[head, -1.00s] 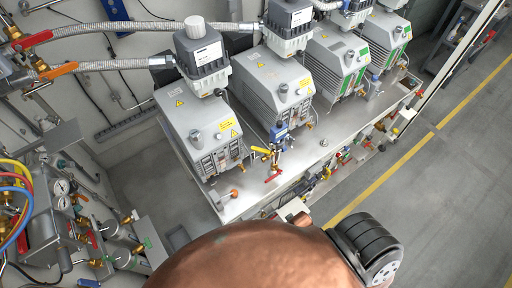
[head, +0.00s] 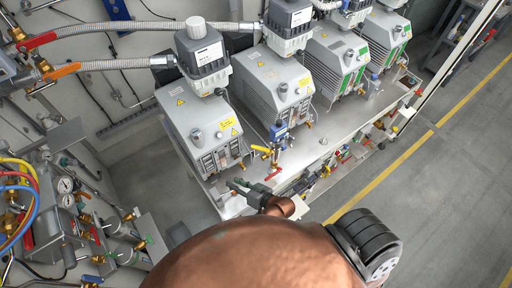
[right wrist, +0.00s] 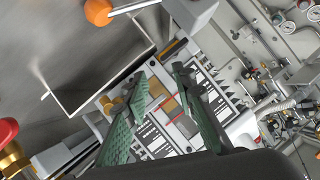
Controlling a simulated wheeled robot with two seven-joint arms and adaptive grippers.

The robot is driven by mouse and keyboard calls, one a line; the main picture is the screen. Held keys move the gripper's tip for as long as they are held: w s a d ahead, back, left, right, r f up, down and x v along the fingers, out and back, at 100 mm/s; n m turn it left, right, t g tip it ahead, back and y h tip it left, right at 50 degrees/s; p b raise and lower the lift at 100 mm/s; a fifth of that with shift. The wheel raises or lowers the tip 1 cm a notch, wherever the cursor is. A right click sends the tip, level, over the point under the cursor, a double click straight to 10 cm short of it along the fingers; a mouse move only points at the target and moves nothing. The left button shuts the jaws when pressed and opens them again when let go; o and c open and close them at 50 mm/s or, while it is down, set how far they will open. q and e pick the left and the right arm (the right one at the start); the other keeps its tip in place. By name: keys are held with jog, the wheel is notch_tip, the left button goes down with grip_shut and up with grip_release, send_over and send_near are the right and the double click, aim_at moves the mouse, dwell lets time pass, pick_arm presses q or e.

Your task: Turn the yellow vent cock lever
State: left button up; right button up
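The yellow vent cock lever (head: 261,149) is at the front of the bench, beside a blue fitting (head: 279,131) and above a red-handled valve (head: 273,176). My right gripper (head: 232,188) is at the bench's front edge, below and left of the lever and apart from it. In the right wrist view its green-padded fingers (right wrist: 160,74) are spread with nothing held between them. I cannot make out the yellow lever in the right wrist view. A red handle on brass (right wrist: 9,132) shows at its left edge. My left gripper is not in view.
Grey vacuum pumps (head: 205,125) stand in a row on the metal bench (head: 345,125). Hoses and gauges (head: 65,190) crowd the left side. An orange knob (right wrist: 98,12) is near the top of the right wrist view. The floor at right (head: 450,190) is clear.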

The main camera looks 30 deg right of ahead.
jog(key=w+r+m+t+h, duration=0.1)
jog(key=w+r+m+t, duration=0.1)
jog(key=r+m, duration=0.1)
jog(key=w+r+m+t+h, duration=0.2)
jog(key=r+m+t, duration=0.1)
jog(key=r, duration=0.3)
jog(key=w+r+m+t+h, duration=0.1)
jog(key=w+r+m+t, duration=0.1)
jog(key=r, duration=0.3)
jog(key=shift+w+m+t, duration=0.15)
jog(key=shift+m+t, duration=0.25)
jog(key=shift+m, duration=0.1)
jog(key=m+g+h+p, duration=0.1)
jog(key=m+g+h, duration=0.8)
jog(key=m+h, duration=0.65)
send_near(256, 147)
jog(key=w+d+m+y, duration=0.1)
jog(key=w+d+m, duration=0.1)
jog(key=d, duration=0.1)
jog(key=p+x, duration=0.1)
jog(key=x, duration=0.5)
jog(key=shift+w+d, duration=0.2)
jog(key=shift+d, duration=0.05)
grip_shut()
